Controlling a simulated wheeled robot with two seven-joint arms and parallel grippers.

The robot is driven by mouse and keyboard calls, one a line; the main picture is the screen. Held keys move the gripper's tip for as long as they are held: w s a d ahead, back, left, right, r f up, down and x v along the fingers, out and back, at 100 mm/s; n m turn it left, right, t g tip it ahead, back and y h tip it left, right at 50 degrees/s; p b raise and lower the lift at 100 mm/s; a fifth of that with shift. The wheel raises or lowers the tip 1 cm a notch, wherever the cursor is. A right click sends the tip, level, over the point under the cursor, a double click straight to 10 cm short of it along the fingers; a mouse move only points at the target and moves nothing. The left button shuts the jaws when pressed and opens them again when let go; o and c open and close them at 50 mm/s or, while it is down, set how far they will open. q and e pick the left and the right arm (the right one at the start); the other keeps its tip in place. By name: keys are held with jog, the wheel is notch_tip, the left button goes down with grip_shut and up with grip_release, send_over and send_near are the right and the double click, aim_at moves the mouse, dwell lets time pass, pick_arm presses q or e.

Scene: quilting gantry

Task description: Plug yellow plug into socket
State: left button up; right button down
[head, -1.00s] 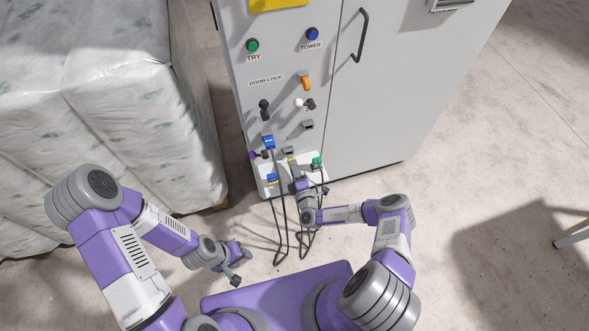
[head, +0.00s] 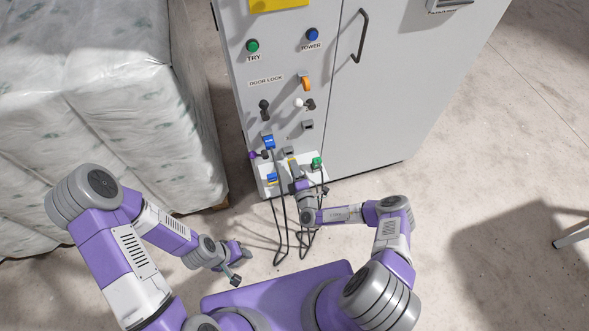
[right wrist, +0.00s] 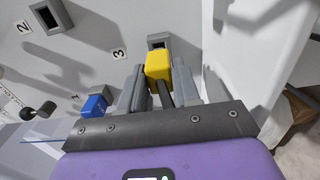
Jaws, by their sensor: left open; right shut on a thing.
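The yellow plug (right wrist: 158,66) is held between the two grey fingers of my right gripper (right wrist: 158,82) in the right wrist view. A grey socket with a dark opening (right wrist: 158,41), beside the label 3, lies just past the plug in that view. In the head view my right gripper (head: 295,170) is at the lower cabinet panel and mostly hides the yellow plug (head: 291,160). My left gripper (head: 241,267) is open and empty above the floor, away from the panel.
Blue plugs (head: 268,142) and a green plug (head: 317,162) sit near my right gripper. Black cables (head: 283,220) hang below the panel. Another grey socket (right wrist: 48,17) is at the wrist view's upper left. A wrapped stack (head: 100,110) stands left of the cabinet.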

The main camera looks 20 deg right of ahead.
jog(key=shift+w+b, duration=0.55)
jog(key=shift+w, duration=0.8)
jog(key=c, duration=0.7)
grip_release()
jog(key=shift+c, duration=0.2)
jog(key=shift+s, duration=0.1)
jog(key=s+p, duration=0.2)
jog(key=s, duration=0.4)
jog(key=shift+d+r, duration=0.1)
jog(key=shift+s+p, duration=0.4)
jog(key=shift+s, duration=0.25)
